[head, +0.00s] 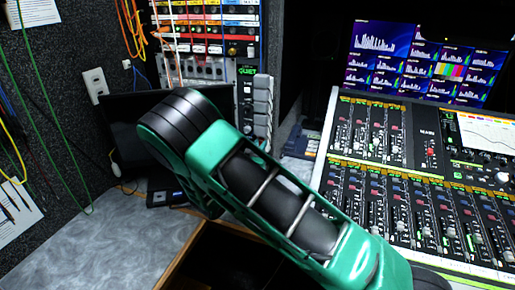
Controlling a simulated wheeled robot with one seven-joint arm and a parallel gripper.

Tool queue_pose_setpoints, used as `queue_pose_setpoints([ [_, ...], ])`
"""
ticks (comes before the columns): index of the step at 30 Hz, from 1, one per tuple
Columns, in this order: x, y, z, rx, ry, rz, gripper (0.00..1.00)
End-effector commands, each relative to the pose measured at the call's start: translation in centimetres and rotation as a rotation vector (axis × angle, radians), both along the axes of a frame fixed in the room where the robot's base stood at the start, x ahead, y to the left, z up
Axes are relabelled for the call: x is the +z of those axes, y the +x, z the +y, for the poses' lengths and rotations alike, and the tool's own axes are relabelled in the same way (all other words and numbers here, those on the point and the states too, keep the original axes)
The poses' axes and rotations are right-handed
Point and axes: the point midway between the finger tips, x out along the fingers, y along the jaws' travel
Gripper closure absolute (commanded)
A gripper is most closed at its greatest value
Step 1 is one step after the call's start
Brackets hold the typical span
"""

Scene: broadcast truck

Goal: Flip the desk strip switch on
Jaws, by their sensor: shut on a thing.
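My green and black arm (285,200) reaches from the lower right up to the left, across the desk. My gripper is not visible; the arm's rounded black elbow end (178,120) covers what lies behind it. I cannot say for certain which thing is the desk strip. A grey upright strip (262,105) with several blocky sections stands behind the arm, beside the rack. A white wall plate (94,86) is on the dark wall at left. No switch position can be read.
A mixing console (415,200) fills the right, with a multi-graph screen (425,60) behind it. A rack with coloured labels (205,25) stands at the back. A dark panel (120,115) and a small black box (165,192) are on the grey desk (95,250). Cables hang at left.

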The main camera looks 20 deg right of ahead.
Motion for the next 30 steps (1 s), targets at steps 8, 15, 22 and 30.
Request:
queue_pose_setpoints([
  [8,0.24,0.07,0.11,0.005,0.031,0.04,1.0],
  [15,0.24,0.08,0.19,0.006,0.03,0.039,1.0],
  [22,0.22,0.04,0.19,0.005,0.029,0.039,0.64],
  [30,0.27,-0.58,0.69,0.006,0.03,0.042,0.64],
])
